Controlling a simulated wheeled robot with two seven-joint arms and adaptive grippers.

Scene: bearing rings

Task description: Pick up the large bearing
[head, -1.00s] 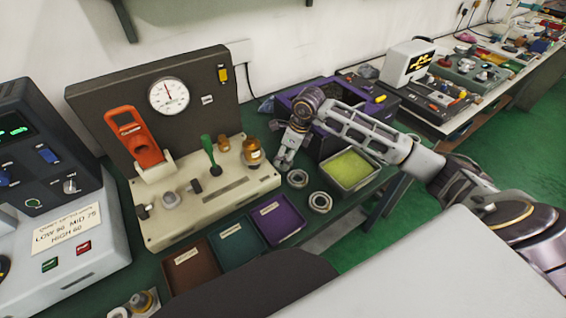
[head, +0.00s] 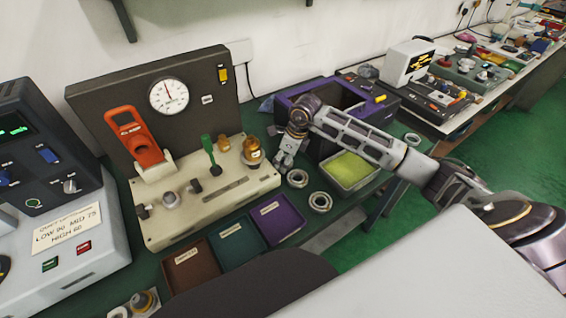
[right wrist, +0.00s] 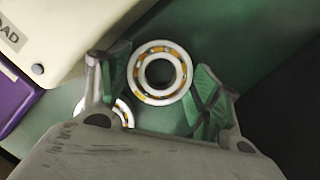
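Two metal bearing rings lie flat on the green bench in the head view, a farther one (head: 297,178) and a nearer one (head: 320,202). I cannot tell for sure which is the large bearing. My right gripper (head: 284,166) is just left of the farther ring. In the right wrist view, the right gripper (right wrist: 158,88) is open. A ring with orange-yellow balls (right wrist: 185,72) shows between and beyond its fingertips, with no grip on it. A second ring (right wrist: 122,107) is partly hidden behind the left finger and the gripper body. My left gripper is not in view.
The cream gauge fixture (head: 215,200) stands close left of the gripper. Brown, teal and purple trays (head: 277,220) lie in front. A container with yellow-green contents (head: 350,170) and a dark purple-rimmed bin (head: 340,95) stand right and behind. Another ring (head: 411,139) lies beyond my forearm.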

